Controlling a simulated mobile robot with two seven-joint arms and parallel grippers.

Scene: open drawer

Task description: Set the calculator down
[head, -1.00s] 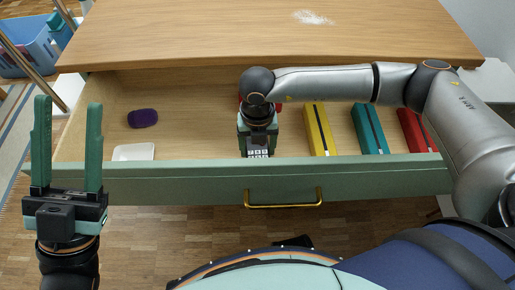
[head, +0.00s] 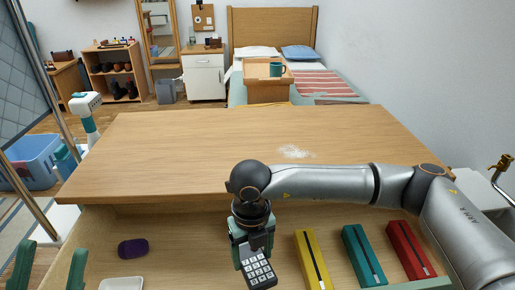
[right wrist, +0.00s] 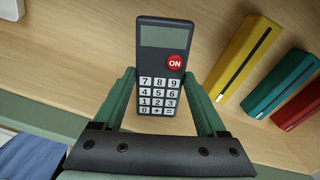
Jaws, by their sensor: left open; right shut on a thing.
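The dark calculator (head: 260,272) with pale keys is in my right gripper (head: 252,250), over the open drawer. In the right wrist view the calculator (right wrist: 163,65) shows its screen, red ON button and keypad, face to the camera. The green fingers of my right gripper (right wrist: 160,105) are shut on its two sides. Wooden drawer floor shows around it; I cannot tell whether it touches the floor. My left gripper (head: 48,270) is open and empty at the lower left; only its fingertips show. The open drawer (head: 180,265) is below the wooden top.
Yellow (head: 312,260), teal (head: 364,256) and red (head: 411,250) boxes lie in the drawer to the right. A purple item (head: 133,249) and a white dish (head: 122,284) lie to the left. Bare floor separates them from the calculator. The wooden top (head: 200,150) bears only white powder (head: 295,152).

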